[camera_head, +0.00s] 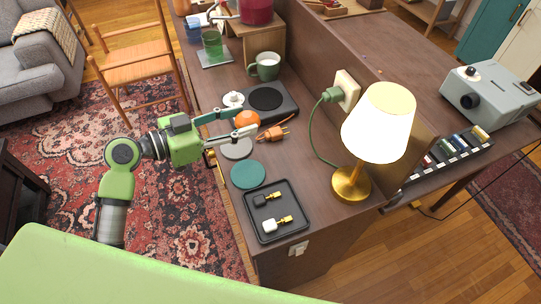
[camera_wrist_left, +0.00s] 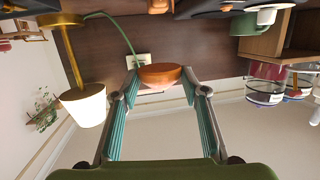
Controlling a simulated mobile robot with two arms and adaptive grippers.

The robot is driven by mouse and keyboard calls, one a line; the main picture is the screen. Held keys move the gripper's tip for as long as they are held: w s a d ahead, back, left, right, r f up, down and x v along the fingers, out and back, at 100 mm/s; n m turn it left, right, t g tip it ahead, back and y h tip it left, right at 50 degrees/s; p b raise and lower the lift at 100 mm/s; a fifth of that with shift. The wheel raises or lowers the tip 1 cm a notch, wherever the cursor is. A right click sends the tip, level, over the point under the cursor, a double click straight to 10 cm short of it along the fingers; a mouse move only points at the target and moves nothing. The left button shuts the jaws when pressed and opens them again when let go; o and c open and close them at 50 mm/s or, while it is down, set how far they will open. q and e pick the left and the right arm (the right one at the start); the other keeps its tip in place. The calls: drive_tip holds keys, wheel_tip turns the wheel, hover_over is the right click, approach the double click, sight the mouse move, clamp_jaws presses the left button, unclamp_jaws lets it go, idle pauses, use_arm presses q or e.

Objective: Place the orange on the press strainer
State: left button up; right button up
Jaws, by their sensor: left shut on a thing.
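The orange (camera_head: 246,119) is between the fingers of my left gripper (camera_head: 244,122), which is shut on it. In the left wrist view the orange (camera_wrist_left: 160,75) sits between both fingertips, one side looking flat and the other rounded. The orange is over the brown counter, in front of a dark appliance. A small white piece (camera_head: 233,99) stands just behind the orange, at the left of that appliance; it may be the press strainer, but I cannot tell for sure. Whether the orange touches anything below is unclear. My right gripper is out of view.
The dark appliance with a round plate (camera_head: 267,99) is behind the orange. Grey and teal (camera_head: 248,175) discs, a black tray (camera_head: 277,226) and a lamp (camera_head: 379,125) are nearer. A green mug (camera_head: 265,67) stands behind.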

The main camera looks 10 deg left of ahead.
use_arm(q)
drive_tip(key=d, duration=0.1)
drive_tip(key=d+f, duration=0.1)
drive_tip(key=shift+s+d, duration=0.15)
drive_tip(key=shift+d, duration=0.25)
drive_tip(key=b, duration=0.2)
hover_over(270, 161)
drive_tip(key=a, duration=0.2)
drive_tip(key=f, duration=0.4)
drive_tip(key=shift+d+f, duration=0.25)
drive_tip(key=shift+f, duration=0.05)
drive_tip(key=shift+d+f, duration=0.35)
drive_tip(key=shift+f, duration=0.05)
drive_tip(key=shift+d+f, duration=0.2)
drive_tip(key=shift+f, duration=0.05)
drive_tip(key=f+b, duration=0.1)
drive_tip(key=f, duration=0.1)
drive_tip(key=shift+d+f+b, duration=0.2)
drive_tip(key=shift+f+b, duration=0.1)
drive_tip(key=shift+b, duration=0.1)
drive_tip(key=shift+f, duration=0.4)
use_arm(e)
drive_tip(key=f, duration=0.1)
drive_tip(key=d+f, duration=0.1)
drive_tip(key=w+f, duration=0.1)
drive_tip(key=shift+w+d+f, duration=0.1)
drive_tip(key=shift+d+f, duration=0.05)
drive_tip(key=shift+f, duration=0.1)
